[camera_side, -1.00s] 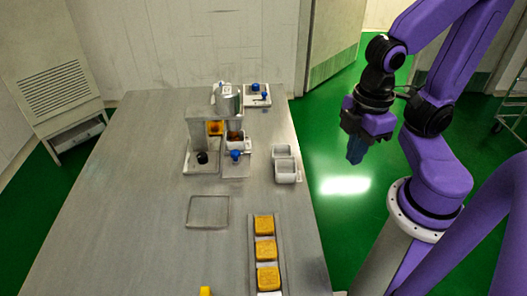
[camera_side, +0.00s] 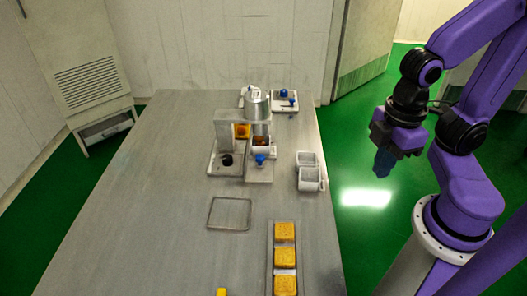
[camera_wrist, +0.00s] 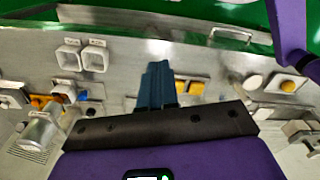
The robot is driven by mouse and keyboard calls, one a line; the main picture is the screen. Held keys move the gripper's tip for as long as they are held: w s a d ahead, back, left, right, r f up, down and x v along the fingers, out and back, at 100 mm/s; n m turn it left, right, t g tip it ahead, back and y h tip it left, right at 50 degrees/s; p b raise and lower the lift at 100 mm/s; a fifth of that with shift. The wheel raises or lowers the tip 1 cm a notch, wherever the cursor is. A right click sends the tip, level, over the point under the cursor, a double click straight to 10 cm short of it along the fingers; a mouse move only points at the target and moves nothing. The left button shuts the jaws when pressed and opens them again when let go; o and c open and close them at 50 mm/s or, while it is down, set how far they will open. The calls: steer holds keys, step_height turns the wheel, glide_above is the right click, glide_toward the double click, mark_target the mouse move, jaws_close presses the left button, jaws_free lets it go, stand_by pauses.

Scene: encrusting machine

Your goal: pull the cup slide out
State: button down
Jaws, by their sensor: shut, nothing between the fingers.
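The encrusting machine (camera_side: 228,135) stands towards the back of the steel table in the side view. At its front right is a flat pale slide plate (camera_side: 259,174) with a blue knob (camera_side: 260,160) and a cup with dark contents (camera_side: 261,141) behind the knob, under the machine's head. I take this to be the cup slide. The blue knob also shows at left in the wrist view (camera_wrist: 84,96). My gripper (camera_side: 382,172) is shut and empty, in the air right of the table, well apart from the slide. Its blue fingers are together in the wrist view (camera_wrist: 155,82).
A pair of pale bins (camera_side: 309,179) stands on the table's right side, between my gripper and the machine. A tray with yellow-orange blocks (camera_side: 270,262) lies at front right. A wire frame (camera_side: 229,214) lies in front of the machine. The table's left side is clear.

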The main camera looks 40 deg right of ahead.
steer(key=c, duration=1.1)
jaws_free()
steer(key=shift+w, duration=0.15)
steer(key=shift+c, duration=0.2)
steer(key=o, duration=0.3)
steer(key=w+a+m, duration=0.2)
steer(key=w+m, duration=0.2)
steer(key=w, duration=0.1)
steer(key=w+a+m+t+h, duration=0.1)
steer(key=w+m, duration=0.2)
steer(key=w, duration=0.3)
steer(key=w+a+m+t, duration=0.1)
steer(key=w+a+m, duration=0.1)
steer(key=w+m, duration=0.2)
steer(key=shift+w+a+f+m+h, duration=0.15)
steer(key=shift+w+h, duration=0.05)
steer(key=shift+w, duration=0.3)
steer(key=shift+w+a+f+m+h, duration=0.1)
steer(key=shift+w+a+m+h, duration=0.1)
steer(key=shift+w, duration=0.25)
steer(key=m+t+h, duration=0.1)
steer(key=m+h, duration=0.1)
steer(key=m, duration=0.8)
glide_above(260, 157)
steer(key=s+a, duration=0.5)
steer(key=f, duration=0.2)
steer(key=x, duration=1.7)
steer(key=shift+a, duration=0.1)
steer(key=shift+w, duration=0.1)
jaws_close()
